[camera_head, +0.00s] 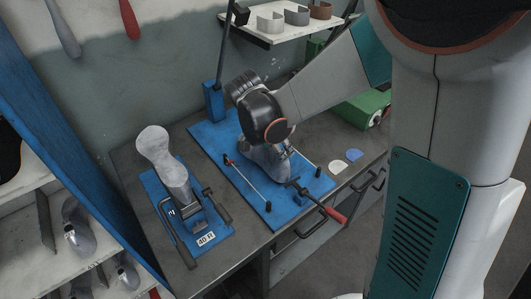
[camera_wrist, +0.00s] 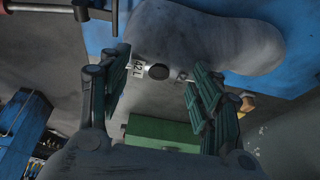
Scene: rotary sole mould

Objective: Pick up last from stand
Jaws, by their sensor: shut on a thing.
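A grey last (camera_head: 272,158) shows below my wrist over the right blue baseplate (camera_head: 215,135). In the wrist view the same last (camera_wrist: 215,38) has its sole-shaped body across the top, with a "42 L" label and a dark round knob beside it. My gripper (camera_wrist: 155,85) has its two green-padded fingers on either side of the last's narrow end and is shut on it. In the head view my wrist hides the fingers. I cannot tell whether the last touches the baseplate. A second last (camera_head: 160,155) stands sole up on a left blue stand (camera_head: 215,238) labelled "40 R".
A clamp with a red handle (camera_head: 336,215) and thin rods sit on the right baseplate. A blue post (camera_head: 213,100) rises behind. White and blue pieces (camera_head: 354,155) lie at the right of the grey bench (camera_head: 128,165). A wall shelf (camera_head: 280,35) hangs behind; more lasts fill a rack lower left.

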